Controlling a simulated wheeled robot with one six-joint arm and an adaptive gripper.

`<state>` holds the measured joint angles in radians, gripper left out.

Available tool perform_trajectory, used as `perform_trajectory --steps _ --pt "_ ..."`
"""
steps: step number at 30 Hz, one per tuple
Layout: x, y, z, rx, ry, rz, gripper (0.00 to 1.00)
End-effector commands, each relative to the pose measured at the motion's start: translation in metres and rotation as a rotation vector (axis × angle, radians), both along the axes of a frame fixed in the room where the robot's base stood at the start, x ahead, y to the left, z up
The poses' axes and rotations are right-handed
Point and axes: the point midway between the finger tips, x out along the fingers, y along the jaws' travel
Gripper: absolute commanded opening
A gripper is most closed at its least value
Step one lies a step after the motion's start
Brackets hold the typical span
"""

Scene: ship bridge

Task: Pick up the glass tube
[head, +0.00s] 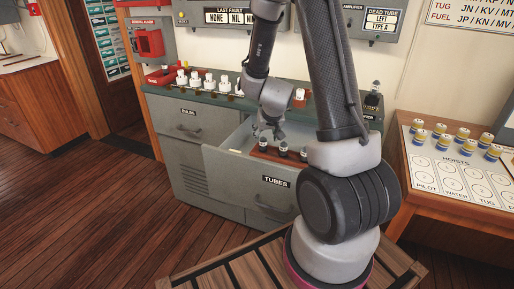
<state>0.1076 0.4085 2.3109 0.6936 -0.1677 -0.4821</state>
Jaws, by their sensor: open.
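Several small dark-topped tubes stand upright in a brown rack (270,152) in the open drawer labelled TUBES (250,180). One tube (283,148) is near the middle, and another tube (303,155) is to its right. My gripper (268,134) is open and points down over the left part of the rack. A tube (262,144) shows just under its fingers; I cannot tell whether they touch it. A dark glass tube (373,92) stands at the right end of the cabinet top, partly behind my arm.
Several white bulbs (210,82) stand along the grey cabinet top (170,90). A wall panel (381,20) reads DEAD TUBE, LEFT. A wooden table (450,185) at right holds several blue-and-yellow pieces. The wooden floor (90,220) at left is clear.

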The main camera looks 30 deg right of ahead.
Motion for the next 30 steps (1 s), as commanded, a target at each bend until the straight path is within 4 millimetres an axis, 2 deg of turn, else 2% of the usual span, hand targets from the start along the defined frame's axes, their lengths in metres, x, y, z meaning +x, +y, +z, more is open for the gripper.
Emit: perform_trajectory --steps 10,18,27,30 --pt "0.017 -0.006 -0.025 -0.021 -0.003 0.019 0.54" --pt "0.037 -0.011 -0.06 -0.02 -0.002 0.018 0.54" --pt "0.041 -0.012 -0.065 -0.02 -0.004 0.018 0.54" --pt "0.041 -0.012 -0.065 -0.02 -0.004 0.018 0.38"
